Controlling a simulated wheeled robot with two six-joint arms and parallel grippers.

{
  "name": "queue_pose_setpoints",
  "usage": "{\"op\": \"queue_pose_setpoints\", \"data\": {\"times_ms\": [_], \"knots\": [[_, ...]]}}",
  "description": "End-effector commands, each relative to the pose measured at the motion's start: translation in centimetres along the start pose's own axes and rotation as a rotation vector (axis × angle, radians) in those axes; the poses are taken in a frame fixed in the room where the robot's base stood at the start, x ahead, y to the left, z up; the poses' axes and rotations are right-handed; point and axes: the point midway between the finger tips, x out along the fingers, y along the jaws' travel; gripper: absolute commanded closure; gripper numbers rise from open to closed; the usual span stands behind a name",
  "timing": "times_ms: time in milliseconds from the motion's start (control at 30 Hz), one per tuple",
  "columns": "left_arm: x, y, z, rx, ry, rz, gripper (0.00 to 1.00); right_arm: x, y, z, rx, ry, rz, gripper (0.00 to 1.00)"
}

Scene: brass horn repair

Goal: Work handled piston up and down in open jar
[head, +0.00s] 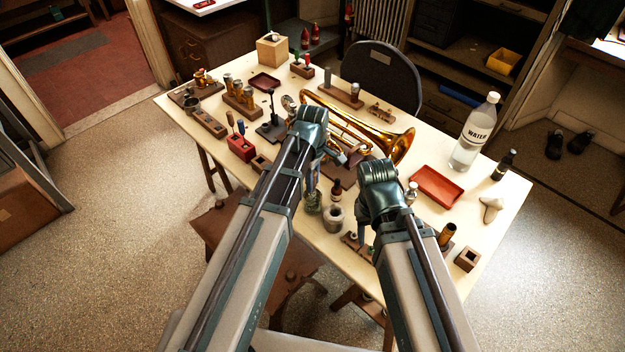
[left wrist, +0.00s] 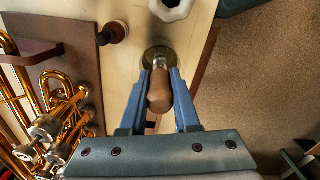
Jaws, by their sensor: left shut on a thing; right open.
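The open glass jar (head: 313,205) stands near the table's front edge, below my left gripper (head: 312,180). In the left wrist view, the blue fingers of the left gripper (left wrist: 160,88) are shut on the tan wooden handle of the piston (left wrist: 159,92). The handle's metal end points at the round jar mouth (left wrist: 158,54). The handle covers part of the jar, so I cannot tell how deep the piston sits. My right gripper (head: 363,232) is open and points down near the front edge, right of the jar; its fingers are partly hidden by its own body.
A pale ring-shaped pot (head: 333,217) stands close right of the jar, and a dark dropper bottle (head: 337,189) behind it. A brass horn (head: 385,140) lies behind the arms. A red tray (head: 436,186) and a water bottle (head: 474,134) are at the right.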

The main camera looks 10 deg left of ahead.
Motion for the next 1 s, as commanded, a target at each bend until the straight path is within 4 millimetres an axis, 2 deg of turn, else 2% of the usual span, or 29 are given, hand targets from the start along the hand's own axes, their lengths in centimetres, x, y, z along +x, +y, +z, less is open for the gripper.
{"op": "queue_pose_setpoints", "data": {"times_ms": [33, 267, 733, 1000], "knots": [[0.6, 0.0, 0.0, 0.000, 0.000, 0.000, 1.00, 0.5, -0.1, 0.0, 0.000, 0.000, 0.000, 0.50], [-0.2, 0.0, 0.0, 0.000, 0.000, 0.000, 1.00, -0.2, 0.0, 0.0, 0.000, 0.000, 0.000, 0.50], [-3.3, 0.0, 0.0, 0.000, 0.000, 0.000, 1.00, -3.2, 0.3, 0.2, 0.000, 0.000, 0.000, 0.50], [-3.2, 0.0, 0.0, 0.000, 0.000, 0.000, 1.00, -3.2, 0.3, 0.2, 0.000, 0.000, 0.000, 0.50]]}}
